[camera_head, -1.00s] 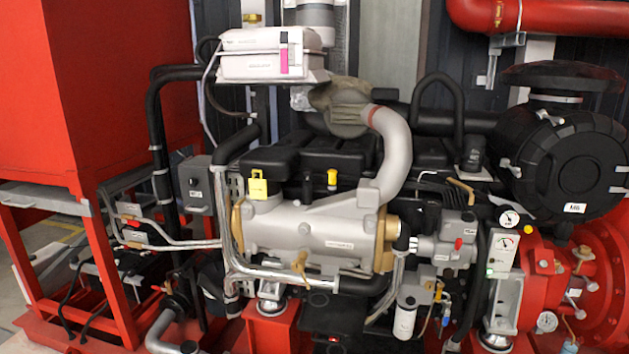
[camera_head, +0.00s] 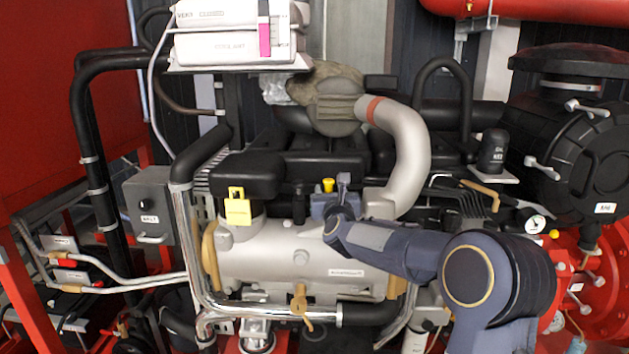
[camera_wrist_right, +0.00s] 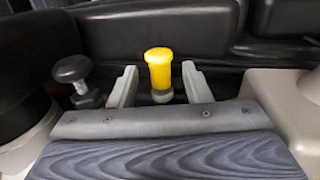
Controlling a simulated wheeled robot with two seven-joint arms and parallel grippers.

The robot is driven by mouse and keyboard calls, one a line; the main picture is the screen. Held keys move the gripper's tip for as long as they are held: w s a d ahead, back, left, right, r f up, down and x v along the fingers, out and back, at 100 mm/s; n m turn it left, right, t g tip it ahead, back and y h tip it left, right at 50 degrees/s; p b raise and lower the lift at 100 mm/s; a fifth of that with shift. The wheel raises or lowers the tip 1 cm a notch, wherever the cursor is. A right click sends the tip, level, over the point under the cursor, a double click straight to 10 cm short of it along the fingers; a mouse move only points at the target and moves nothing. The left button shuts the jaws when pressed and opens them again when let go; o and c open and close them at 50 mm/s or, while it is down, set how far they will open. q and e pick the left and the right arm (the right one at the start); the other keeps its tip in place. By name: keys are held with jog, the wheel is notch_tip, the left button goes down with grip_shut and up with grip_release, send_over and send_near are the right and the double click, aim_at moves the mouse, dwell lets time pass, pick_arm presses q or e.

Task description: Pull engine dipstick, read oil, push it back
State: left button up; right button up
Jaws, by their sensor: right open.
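A yellow cylindrical handle, which looks like the dipstick's (camera_head: 328,184), stands upright on the engine top behind the silver tank. In the right wrist view the yellow handle (camera_wrist_right: 159,68) stands between the two pale fingers, on a small grey collar. My right gripper (camera_head: 331,192) is open, with a gap on each side of the handle and no visible contact. The gripper also shows in the wrist view (camera_wrist_right: 157,85). The handle's lower part is partly hidden by the gripper. My left gripper is out of view.
A black knob (camera_wrist_right: 72,72) stands left of the fingers. A yellow block-shaped cap (camera_head: 237,207) sits on the silver tank (camera_head: 285,260). A silver curved pipe (camera_head: 408,150) rises right of the gripper. Black engine covers (camera_head: 325,150) lie behind.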

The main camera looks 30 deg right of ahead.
jog(key=p+x, duration=0.1)
jog(key=x, duration=0.4)
jog(key=shift+w+d+p, duration=0.15)
jog(key=shift+w+p, duration=0.2)
